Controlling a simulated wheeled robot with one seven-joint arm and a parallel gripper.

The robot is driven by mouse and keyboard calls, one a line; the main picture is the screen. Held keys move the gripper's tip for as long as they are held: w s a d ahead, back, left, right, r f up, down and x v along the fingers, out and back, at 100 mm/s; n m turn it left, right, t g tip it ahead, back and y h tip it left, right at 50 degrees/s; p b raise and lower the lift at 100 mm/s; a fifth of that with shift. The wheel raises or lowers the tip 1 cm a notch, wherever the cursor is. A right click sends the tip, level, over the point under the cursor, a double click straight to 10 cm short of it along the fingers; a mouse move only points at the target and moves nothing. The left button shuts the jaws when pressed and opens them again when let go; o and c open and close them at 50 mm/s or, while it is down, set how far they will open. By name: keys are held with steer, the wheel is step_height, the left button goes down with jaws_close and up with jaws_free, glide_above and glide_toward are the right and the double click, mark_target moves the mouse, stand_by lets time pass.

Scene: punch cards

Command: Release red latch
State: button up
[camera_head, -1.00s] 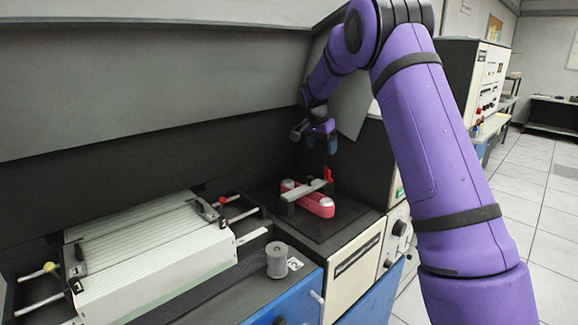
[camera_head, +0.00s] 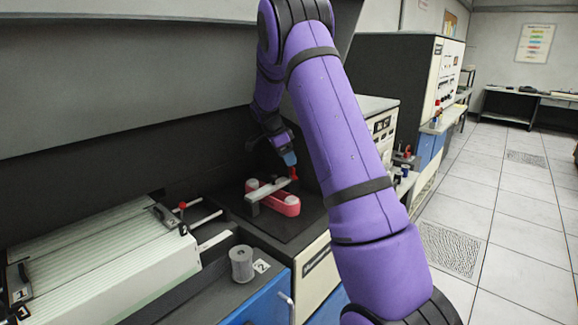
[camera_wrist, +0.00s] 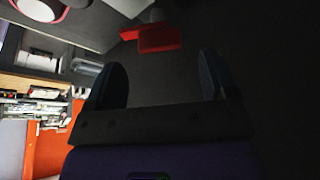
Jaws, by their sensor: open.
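The red latch (camera_head: 294,173) is a small upright red piece at the far end of a light grey bar (camera_head: 268,189). The bar lies across a pink-red oblong part (camera_head: 284,205) on a dark plate. My gripper (camera_head: 289,159) is just above the latch in the head view, with its blue fingertips pointing down. In the wrist view my gripper (camera_wrist: 160,78) has its two fingers wide apart with nothing between them. The latch (camera_wrist: 160,39) shows there beyond the fingertips, roughly centred between them, apart from both.
A card tray (camera_head: 100,255) with a red-knobbed rod (camera_head: 182,206) lies at left. A grey cylinder (camera_head: 241,263) stands on the front ledge beside a "2" label. A dark sloped housing (camera_head: 120,70) overhangs behind. Open floor lies to the right.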

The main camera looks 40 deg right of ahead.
mark_target(293, 174)
steer(key=shift+x, duration=2.15)
steer(key=shift+r, duration=0.1)
steer(key=c, duration=0.9)
